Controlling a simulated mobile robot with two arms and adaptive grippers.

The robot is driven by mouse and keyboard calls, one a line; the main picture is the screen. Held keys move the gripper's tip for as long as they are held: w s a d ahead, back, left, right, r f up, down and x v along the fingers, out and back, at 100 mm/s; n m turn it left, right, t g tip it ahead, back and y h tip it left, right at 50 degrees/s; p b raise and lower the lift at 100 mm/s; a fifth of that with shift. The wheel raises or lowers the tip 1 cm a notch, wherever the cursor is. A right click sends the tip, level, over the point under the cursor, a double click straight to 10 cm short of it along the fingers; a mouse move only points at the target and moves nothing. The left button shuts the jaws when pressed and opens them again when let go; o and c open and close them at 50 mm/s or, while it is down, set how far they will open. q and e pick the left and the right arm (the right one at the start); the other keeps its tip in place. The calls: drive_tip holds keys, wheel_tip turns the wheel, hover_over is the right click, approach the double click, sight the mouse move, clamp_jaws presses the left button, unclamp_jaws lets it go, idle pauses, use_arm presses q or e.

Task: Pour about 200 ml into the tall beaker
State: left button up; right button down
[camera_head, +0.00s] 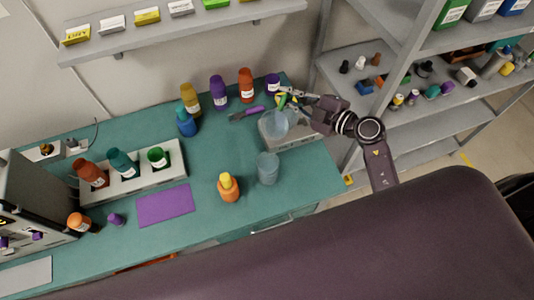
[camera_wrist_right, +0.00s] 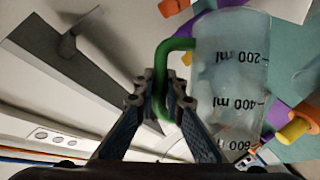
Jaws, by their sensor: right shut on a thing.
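My right gripper (camera_head: 291,98) is shut on the green handle (camera_wrist_right: 175,44) of a clear measuring jug (camera_head: 273,125). The wrist view shows the jug (camera_wrist_right: 230,75) beside the fingers, with marks of 200, 400 and 600 ml. In the head view the jug is at the back right of the bench, over or beside a pale flat base (camera_head: 311,137); I cannot tell whether they touch. Its fill level is unclear. A bluish clear beaker (camera_head: 267,169), apparently the tall one, stands upright on the bench in front of the jug, apart from the gripper. My left gripper is not in view.
An orange bottle with a yellow top (camera_head: 228,187) stands left of the beaker. Purple (camera_head: 219,92), red (camera_head: 246,85) and blue (camera_head: 186,121) bottles stand behind. A rack of bottles (camera_head: 130,184) and a purple mat (camera_head: 165,205) lie left. Grey shelves (camera_head: 420,115) stand right.

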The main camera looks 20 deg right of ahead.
drive_tip(key=shift+w+d+f+b, duration=0.1)
drive_tip(key=shift+d+b, duration=0.2)
drive_tip(key=shift+m, duration=0.3)
drive_tip(key=shift+w+d+m+g, duration=0.1)
drive_tip(key=shift+w+m+g, duration=0.15)
drive_tip(key=shift+m+g, duration=0.15)
drive_tip(key=w+d+f+m+g+y, duration=0.2)
drive_tip(key=w+d+f+m+g, duration=0.1)
drive_tip(key=w+d+m, duration=0.1)
drive_tip(key=shift+w+d+m+y, duration=0.25)
drive_tip(key=shift+w+m+y, duration=0.1)
drive_tip(key=shift+m, duration=0.55)
